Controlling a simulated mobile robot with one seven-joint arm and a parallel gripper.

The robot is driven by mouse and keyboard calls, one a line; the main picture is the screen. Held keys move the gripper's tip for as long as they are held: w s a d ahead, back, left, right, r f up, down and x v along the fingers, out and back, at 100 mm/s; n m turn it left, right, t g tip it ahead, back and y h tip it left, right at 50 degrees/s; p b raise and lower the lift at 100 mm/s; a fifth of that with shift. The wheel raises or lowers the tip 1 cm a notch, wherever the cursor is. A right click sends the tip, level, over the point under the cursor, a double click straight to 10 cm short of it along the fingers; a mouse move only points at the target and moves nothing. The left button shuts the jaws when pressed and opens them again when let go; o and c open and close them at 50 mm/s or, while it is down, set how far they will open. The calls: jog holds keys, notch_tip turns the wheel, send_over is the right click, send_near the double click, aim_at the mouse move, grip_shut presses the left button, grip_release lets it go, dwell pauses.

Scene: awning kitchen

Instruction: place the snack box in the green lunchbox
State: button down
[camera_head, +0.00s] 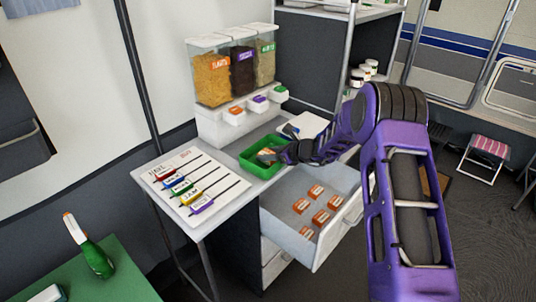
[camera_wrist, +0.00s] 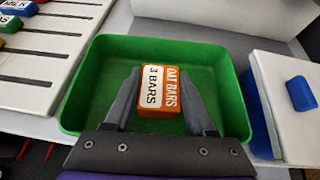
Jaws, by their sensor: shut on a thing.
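The snack box (camera_wrist: 161,92) is a small orange and white box labelled "3 BARS" and "OAT BARS". My gripper (camera_wrist: 160,100) is shut on it, with one finger on each side. In the wrist view the box shows over the inside of the green lunchbox (camera_wrist: 73,92), which is open and otherwise looks empty. I cannot tell whether the box touches the lunchbox floor. In the head view my gripper (camera_head: 272,155) reaches into the green lunchbox (camera_head: 249,163) on the counter, and the snack box is mostly hidden there.
An open drawer (camera_head: 284,232) below holds several similar orange boxes. A board with coloured labelled sliders (camera_head: 190,181) lies left of the lunchbox. A white box with a blue latch (camera_wrist: 290,110) stands close on the right. Food dispensers (camera_head: 235,75) stand behind.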

jog(key=shift+c, duration=1.2)
grip_release()
jog(key=shift+f, duration=0.1)
jog(key=shift+r, duration=0.2)
jog(key=p+v, duration=0.1)
jog(key=v, duration=1.1)
